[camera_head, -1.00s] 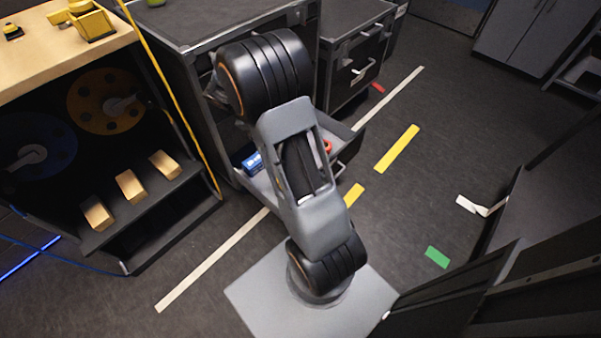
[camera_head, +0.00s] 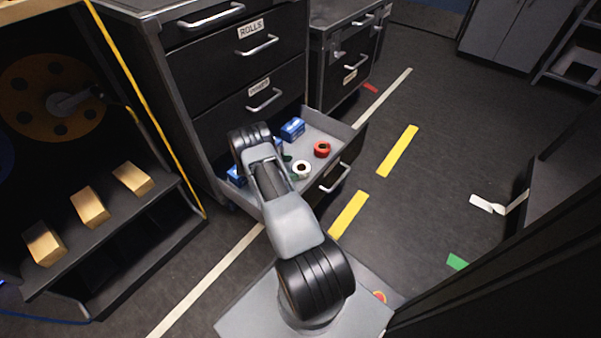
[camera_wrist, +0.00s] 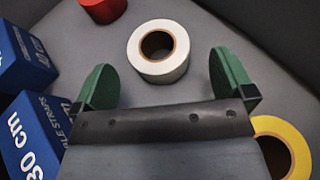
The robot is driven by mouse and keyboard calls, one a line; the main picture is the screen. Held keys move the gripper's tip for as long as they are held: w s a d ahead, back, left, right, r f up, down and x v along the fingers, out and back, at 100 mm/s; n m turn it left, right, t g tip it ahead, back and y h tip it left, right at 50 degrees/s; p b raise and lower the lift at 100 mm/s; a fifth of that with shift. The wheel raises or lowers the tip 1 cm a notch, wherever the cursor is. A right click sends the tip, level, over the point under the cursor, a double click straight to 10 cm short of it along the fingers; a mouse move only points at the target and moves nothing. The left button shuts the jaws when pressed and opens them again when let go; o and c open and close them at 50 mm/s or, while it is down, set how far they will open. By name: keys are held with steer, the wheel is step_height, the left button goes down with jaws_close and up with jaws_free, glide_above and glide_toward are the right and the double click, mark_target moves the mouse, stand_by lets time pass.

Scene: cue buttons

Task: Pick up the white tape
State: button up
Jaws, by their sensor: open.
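The white tape (camera_wrist: 158,52) is a roll lying flat on the grey drawer floor in the wrist view, with its brown core facing up. It also shows in the open drawer in the head view (camera_head: 301,169). My gripper (camera_wrist: 168,80) has green fingers spread wide, with nothing between them. The white tape lies just beyond the fingertips, between their lines and slightly left of centre. In the head view my arm reaches over the drawer and hides part of it.
A red roll (camera_head: 322,149) and blue boxes (camera_head: 292,129) share the open drawer (camera_head: 341,140). In the wrist view, blue boxes (camera_wrist: 32,133) stand close left of my gripper, and a yellow roll (camera_wrist: 286,146) lies at right, partly hidden. The cabinet front (camera_head: 235,75) rises behind the drawer.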

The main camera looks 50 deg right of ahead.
mark_target(301, 168)
steer(key=b+x, duration=0.2)
steer(key=x, duration=0.3)
steer(key=shift+w+f+b, duration=0.1)
steer(key=shift+f+b, duration=0.1)
steer(key=shift+b, duration=0.1)
steer(key=shift+c, duration=0.5)
steer(key=c, duration=0.8)
steer(key=shift+r, duration=0.1)
